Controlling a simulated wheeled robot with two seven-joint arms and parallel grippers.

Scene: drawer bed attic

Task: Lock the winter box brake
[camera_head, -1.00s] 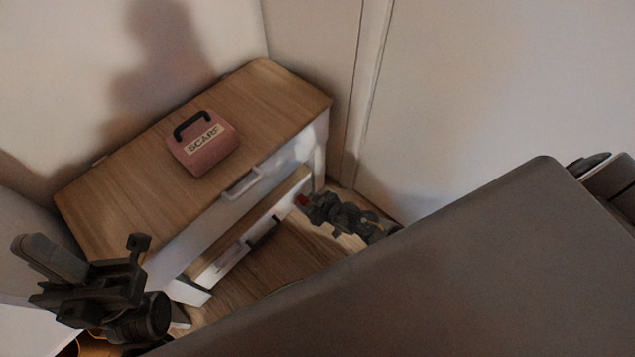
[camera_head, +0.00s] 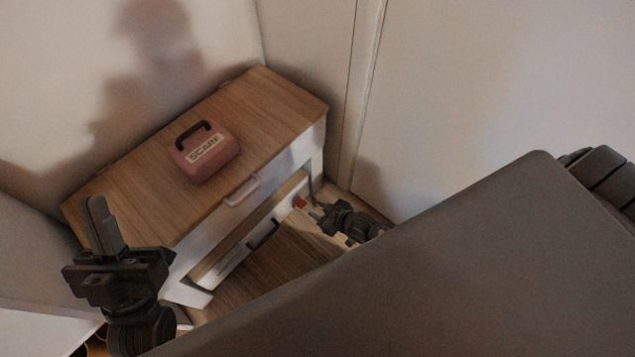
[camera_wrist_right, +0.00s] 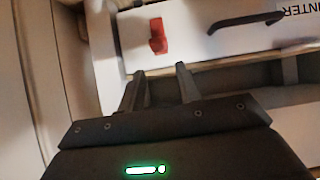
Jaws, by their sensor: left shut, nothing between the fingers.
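The winter box (camera_head: 228,264) is a low white box under the wooden-topped cabinet, with a black handle (camera_head: 264,234). In the right wrist view, its white face (camera_wrist_right: 208,42) shows part of the word WINTER, upside down. The red brake piece (camera_head: 299,202) is at its right end; in the right wrist view, it (camera_wrist_right: 157,37) lies just beyond the fingertips. My right gripper (camera_head: 314,210) is open and empty, facing the red piece with a small gap; its fingers (camera_wrist_right: 160,72) are apart. My left gripper (camera_head: 100,207) is shut and empty, raised at lower left, away from the box.
A pink SCARF box (camera_head: 205,152) stands on the cabinet top (camera_head: 125,205). The cabinet's upper drawer has a pale handle (camera_head: 242,190). A large dark panel (camera_head: 430,270) fills the lower right. A wall (camera_head: 480,100) is close behind my right gripper.

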